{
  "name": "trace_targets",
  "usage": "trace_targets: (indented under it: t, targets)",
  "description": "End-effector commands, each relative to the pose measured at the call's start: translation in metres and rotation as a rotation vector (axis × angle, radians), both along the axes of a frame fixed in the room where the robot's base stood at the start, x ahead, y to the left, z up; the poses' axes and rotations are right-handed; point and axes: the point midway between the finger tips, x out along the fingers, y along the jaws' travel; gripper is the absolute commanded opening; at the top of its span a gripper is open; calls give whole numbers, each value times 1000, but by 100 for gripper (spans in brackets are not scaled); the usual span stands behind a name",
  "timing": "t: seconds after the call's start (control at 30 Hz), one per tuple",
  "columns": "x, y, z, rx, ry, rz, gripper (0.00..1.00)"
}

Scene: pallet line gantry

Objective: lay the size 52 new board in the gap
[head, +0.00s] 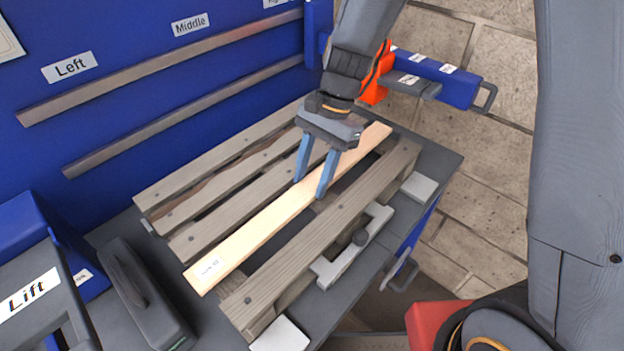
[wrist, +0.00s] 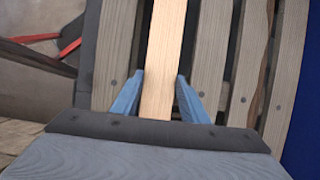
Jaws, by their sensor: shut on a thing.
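The new board (head: 250,238) is pale, clean wood with a small label at its near left end, too small to read surely. It lies lengthwise along the pallet (head: 328,238), over or in the gap between weathered grey slats; I cannot tell whether it rests on the bearers. My gripper (head: 310,190) is shut on the board, one blue finger on each side, toward its far half. In the wrist view the board (wrist: 164,50) runs straight between the two fingers (wrist: 158,98). A dark open strip shows between the board and the front slat.
The pallet lies on a dark bench with a grey clamp (head: 355,245) at its front side. A blue back panel carries rails and signs "Left" (head: 70,67) and "Middle" (head: 191,24). A box marked "Lift" (head: 30,300) stands at lower left.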

Motion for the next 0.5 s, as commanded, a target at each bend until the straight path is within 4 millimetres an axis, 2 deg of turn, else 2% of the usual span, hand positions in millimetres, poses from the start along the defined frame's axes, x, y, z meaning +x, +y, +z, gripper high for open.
trace_targets:
  t: [0.17, 0.5]
  targets:
    - [0, 0, -16, 0, 0, -1, 12]
    - [0, 0, -19, 0, 0, 0, 12]
